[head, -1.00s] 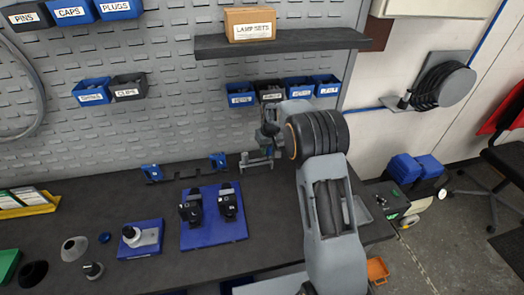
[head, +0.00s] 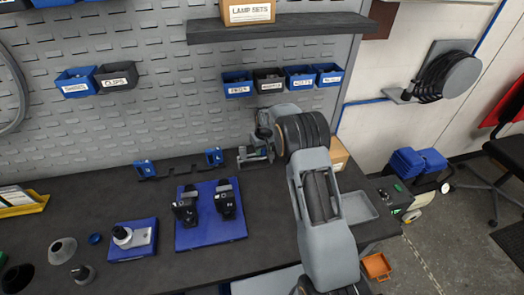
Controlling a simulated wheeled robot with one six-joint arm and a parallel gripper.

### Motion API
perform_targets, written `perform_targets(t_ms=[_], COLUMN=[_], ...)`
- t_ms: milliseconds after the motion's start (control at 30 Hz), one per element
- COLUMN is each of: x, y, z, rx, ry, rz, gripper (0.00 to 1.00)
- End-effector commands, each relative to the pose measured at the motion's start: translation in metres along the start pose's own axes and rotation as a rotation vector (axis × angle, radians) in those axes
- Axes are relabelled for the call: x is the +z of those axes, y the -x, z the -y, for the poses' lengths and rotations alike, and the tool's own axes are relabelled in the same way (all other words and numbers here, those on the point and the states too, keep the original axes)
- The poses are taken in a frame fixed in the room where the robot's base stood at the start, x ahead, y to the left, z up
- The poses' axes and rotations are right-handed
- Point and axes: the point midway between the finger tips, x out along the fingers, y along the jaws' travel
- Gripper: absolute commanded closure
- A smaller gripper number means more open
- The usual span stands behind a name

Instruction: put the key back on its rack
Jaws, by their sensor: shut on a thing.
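My gripper (head: 259,152) is at the back of the dark workbench, right of the middle, close in front of the grey slotted wall panel. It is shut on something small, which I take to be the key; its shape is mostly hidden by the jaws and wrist. A low dark rack with blue end blocks (head: 180,166) stands on the bench to the left of my gripper, near the wall. It looks like the key's rack, but I cannot be sure. A gap of bench lies between it and my gripper.
A blue board (head: 211,232) with two black clamps lies in front of the rack. Labelled bins (head: 268,82) hang above my gripper, under a shelf (head: 290,27). A cardboard box (head: 339,155) is behind my arm.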

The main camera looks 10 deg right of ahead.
Motion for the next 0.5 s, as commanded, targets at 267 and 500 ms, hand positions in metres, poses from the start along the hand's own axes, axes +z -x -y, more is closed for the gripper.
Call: perform_targets(t_ms=[267,500], x=[0.0,0.001], y=[-0.001,-0.009], z=[0.0,0.001], rx=[0.0,0.0], ry=[0.0,0.001], rz=[0.0,0.0], gripper=[1.0,1.0])
